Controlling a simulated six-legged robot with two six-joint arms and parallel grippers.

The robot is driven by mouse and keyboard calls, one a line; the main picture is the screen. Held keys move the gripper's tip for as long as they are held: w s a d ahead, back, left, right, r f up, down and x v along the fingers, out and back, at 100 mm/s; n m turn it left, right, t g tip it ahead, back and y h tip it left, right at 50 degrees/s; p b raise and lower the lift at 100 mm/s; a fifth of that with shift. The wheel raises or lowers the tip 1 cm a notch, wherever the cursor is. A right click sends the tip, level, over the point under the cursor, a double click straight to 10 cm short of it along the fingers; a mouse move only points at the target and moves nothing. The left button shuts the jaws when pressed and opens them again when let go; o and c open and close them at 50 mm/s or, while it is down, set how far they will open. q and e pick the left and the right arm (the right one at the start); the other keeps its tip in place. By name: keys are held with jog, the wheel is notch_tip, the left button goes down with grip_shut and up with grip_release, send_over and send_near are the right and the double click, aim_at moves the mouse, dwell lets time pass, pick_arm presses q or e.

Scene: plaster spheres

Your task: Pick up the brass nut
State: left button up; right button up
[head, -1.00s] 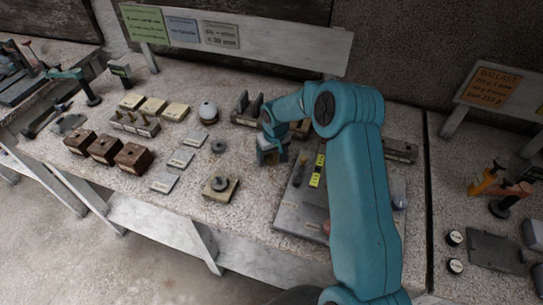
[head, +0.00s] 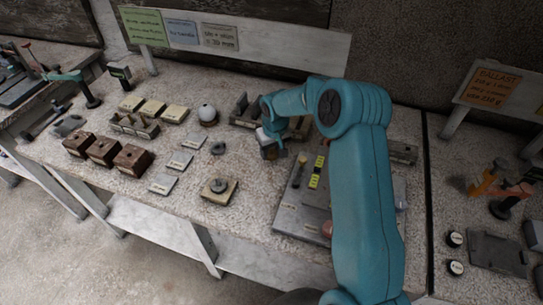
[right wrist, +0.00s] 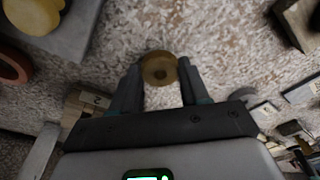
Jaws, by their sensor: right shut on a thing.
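In the head view my right gripper (head: 272,153) points down over the middle of the speckled bench, and the nut is hidden there. I cannot tell how far the nut is from the bench top. My left gripper is not in view.
A grey tray (head: 287,221) with dark and yellow-labelled pieces lies right of the gripper. A white sphere on a stand (head: 207,113), brown boxes (head: 103,149), small label plates (head: 180,161) and a square block with a knob (head: 219,190) stand to the left.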

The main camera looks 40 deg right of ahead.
notch_tip(320, 180, up, 17)
jog(key=b, duration=0.1)
jog(key=shift+r, duration=0.2)
